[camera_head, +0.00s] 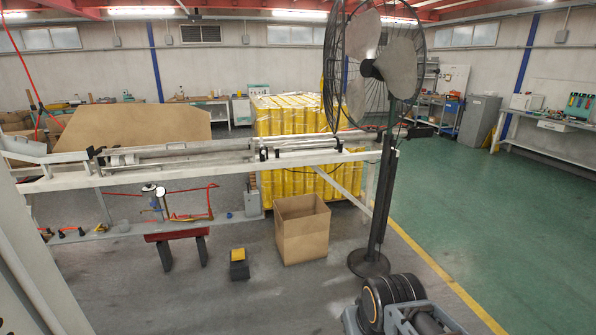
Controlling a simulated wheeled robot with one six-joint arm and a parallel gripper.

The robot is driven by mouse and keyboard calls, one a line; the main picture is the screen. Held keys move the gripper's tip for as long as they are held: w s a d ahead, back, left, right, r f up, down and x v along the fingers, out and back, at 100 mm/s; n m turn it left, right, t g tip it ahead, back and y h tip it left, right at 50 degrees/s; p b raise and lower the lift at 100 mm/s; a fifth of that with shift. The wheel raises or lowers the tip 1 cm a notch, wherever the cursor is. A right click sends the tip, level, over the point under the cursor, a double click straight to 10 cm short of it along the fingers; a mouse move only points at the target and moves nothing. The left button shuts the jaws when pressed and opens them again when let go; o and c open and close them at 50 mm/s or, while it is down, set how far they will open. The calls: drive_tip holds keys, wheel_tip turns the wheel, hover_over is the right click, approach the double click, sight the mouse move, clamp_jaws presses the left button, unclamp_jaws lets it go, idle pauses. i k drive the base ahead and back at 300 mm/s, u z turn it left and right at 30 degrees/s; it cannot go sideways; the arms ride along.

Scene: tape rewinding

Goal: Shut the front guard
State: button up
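A long pale rewinding machine (215,172) runs across the left and middle of the head view, with rollers or shafts (185,153) along its top. The rollers show from the front, and no panel visibly covers them. A tilted white panel-like part (42,153) sits at the machine's left end. I cannot tell which part is the front guard, or how far open it is. Dark ringed and grey parts at the bottom right look like my own arm. No gripper fingers can be made out.
A tall black fan (372,200) stands on a round base before the machine's right end. An open cardboard box (302,232), a yellow-topped foot pedal (239,262) and a red-topped stand (177,236) are on the floor. Yellow stacks (285,117) stand behind. Green floor at right is clear.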

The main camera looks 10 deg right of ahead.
sight(335, 68)
drive_tip(key=z, duration=0.1)
drive_tip(key=i, duration=0.75)
drive_tip(key=u, duration=1.05)
drive_tip(key=i, duration=1.7)
drive_tip(key=z, duration=0.25)
